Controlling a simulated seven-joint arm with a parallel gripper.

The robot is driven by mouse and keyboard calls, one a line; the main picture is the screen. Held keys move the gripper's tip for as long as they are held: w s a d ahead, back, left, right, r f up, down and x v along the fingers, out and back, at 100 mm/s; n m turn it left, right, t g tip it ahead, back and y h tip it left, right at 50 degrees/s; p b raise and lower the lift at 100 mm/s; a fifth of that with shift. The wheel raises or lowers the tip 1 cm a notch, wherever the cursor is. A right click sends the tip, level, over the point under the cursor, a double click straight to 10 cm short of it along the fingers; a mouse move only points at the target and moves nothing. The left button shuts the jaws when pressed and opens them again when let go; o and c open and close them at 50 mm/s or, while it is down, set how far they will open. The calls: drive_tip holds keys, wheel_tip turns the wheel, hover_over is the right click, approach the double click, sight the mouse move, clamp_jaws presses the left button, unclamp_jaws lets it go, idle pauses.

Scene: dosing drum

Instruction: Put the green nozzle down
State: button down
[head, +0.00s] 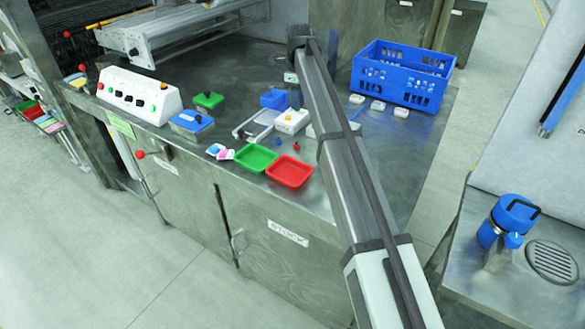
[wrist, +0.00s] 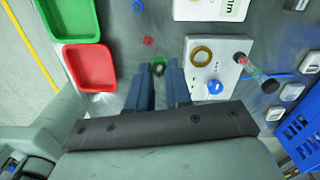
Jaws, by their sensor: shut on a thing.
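In the wrist view my gripper (wrist: 160,77) has its two blue fingers on either side of the small green nozzle (wrist: 158,66) and is shut on it. The nozzle shows at the fingertips above the metal table; I cannot tell whether it touches the table. A red nozzle (wrist: 147,41) and a blue nozzle (wrist: 137,6) stand farther up in that view. In the head view the red nozzle (head: 297,146) and the blue nozzle (head: 278,141) stand behind the trays. My arm hides the gripper and the green nozzle there.
A red tray (wrist: 89,67) and a green tray (wrist: 69,18) lie left of my fingers. A white box with a gold ring (wrist: 218,67) and blue knob stands close on the right. A blue crate (head: 402,75) is at the back right. Bare table surrounds the small nozzles.

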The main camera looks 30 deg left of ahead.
drive_tip(key=s+d+f, duration=0.2)
drive_tip(key=s+d, duration=0.2)
drive_tip(key=s, duration=0.7)
drive_tip(key=m, duration=0.3)
hover_over(289, 175)
drive_tip(key=f, duration=0.1)
drive_tip(key=shift+y, duration=0.4)
drive_tip(key=shift+d+f, duration=0.15)
drive_tip(key=shift+f, duration=2.35)
drive_tip(key=shift+d+f, duration=0.15)
drive_tip(key=shift+f, duration=2.35)
drive_tip(key=shift+f, duration=0.15)
drive_tip(key=c, duration=1)
unclamp_jaws()
drive_tip(key=shift+c, duration=0.2)
wheel_tip(289, 175, up, 12)
drive_tip(key=d, duration=0.1)
